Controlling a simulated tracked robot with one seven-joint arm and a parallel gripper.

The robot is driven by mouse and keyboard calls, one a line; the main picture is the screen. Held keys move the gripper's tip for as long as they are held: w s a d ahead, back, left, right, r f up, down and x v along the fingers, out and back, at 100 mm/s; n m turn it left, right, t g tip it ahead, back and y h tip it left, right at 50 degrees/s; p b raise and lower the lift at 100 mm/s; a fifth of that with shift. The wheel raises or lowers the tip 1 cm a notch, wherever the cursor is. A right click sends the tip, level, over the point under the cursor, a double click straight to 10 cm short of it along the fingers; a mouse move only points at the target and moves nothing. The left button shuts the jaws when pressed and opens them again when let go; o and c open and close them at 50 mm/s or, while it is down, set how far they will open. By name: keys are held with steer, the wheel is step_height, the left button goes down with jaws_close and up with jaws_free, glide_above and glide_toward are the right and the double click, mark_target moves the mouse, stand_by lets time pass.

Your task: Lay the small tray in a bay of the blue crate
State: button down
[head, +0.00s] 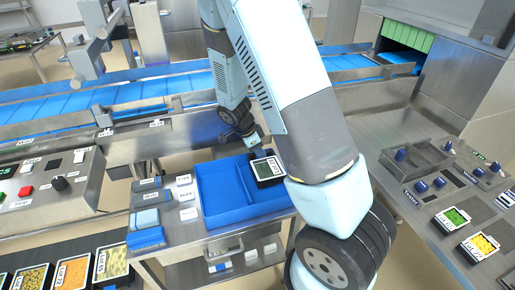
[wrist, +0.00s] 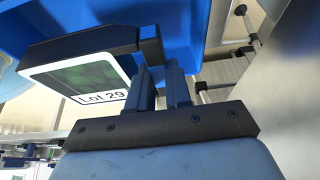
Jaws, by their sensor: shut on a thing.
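The small tray (head: 267,170) is black with a white-framed top, a dark green window and a label. The label reads "Lot 29" in the wrist view (wrist: 85,75). My gripper (head: 254,146) is shut on one edge of the tray; its fingers also show in the wrist view (wrist: 158,72). The blue crate (head: 222,217) lies on the steel table, with a divider between its bays. The tray is over or in its right-hand part; I cannot tell whether it touches the floor there. My arm hides the crate's right side. The crate also shows in the wrist view (wrist: 185,20).
Blue blocks and white labels (head: 186,197) lie left of the crate. Filled food trays (head: 72,275) stand at lower left. A green tray (head: 452,219) and a yellow tray (head: 482,246) lie on the right bench. A blue conveyor (head: 60,113) runs behind.

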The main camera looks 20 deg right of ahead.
steer(key=shift+a+f, duration=0.15)
steer(key=shift+f, duration=1.5)
steer(key=shift+a+f, duration=0.1)
steer(key=shift+f, duration=1.5)
steer(key=shift+s+r, duration=0.1)
steer(key=c, duration=1)
jaws_free()
steer(key=shift+c, duration=1.4)
steer(key=shift+r, duration=3.5)
